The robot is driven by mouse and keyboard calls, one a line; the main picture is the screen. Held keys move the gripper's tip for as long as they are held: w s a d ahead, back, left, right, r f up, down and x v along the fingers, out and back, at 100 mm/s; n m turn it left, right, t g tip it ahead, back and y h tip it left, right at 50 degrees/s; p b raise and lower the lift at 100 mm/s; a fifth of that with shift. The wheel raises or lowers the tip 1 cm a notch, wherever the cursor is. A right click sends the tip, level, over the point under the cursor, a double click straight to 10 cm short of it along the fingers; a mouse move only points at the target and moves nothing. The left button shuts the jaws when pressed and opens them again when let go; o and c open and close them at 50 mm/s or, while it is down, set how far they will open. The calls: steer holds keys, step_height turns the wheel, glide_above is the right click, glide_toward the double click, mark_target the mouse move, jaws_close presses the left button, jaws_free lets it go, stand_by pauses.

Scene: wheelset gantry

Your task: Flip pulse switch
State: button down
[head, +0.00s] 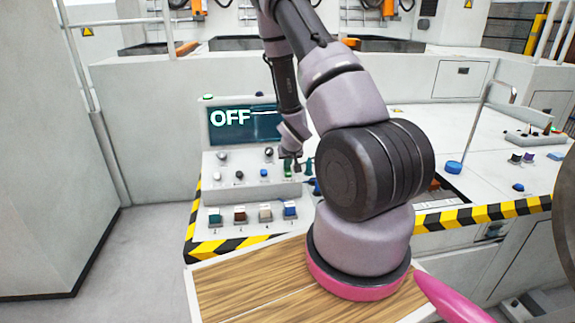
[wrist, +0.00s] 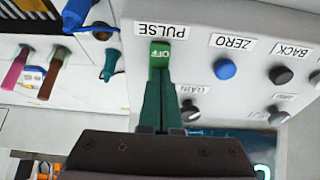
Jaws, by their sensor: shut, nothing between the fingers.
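The pulse switch (wrist: 160,54) is a small green rocker marked OFF, below the PULSE label (wrist: 162,30), which reads upside down in the wrist view. My gripper (wrist: 159,78) is shut and empty, its two dark green fingers together with their tips right at the switch's edge. I cannot tell whether they touch it. In the head view my gripper (head: 298,167) is at the right side of the control panel, and the switch cannot be made out there. The screen (head: 243,125) above the panel shows OFF.
A blue knob (wrist: 225,69) and dark knobs (wrist: 280,74) sit beside the switch. Several coloured levers, one teal (wrist: 110,65), stand on the lower panel. A striped edge (head: 225,250) borders the console. A tall curved rod (head: 480,125) stands to the right.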

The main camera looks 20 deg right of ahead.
steer(key=shift+w+d+g, duration=0.1)
steer(key=shift+w+g, duration=0.2)
steer(key=shift+s+f, duration=0.1)
steer(key=shift+f, duration=0.05)
steer(key=shift+s+f, duration=0.1)
steer(key=shift+s, duration=0.05)
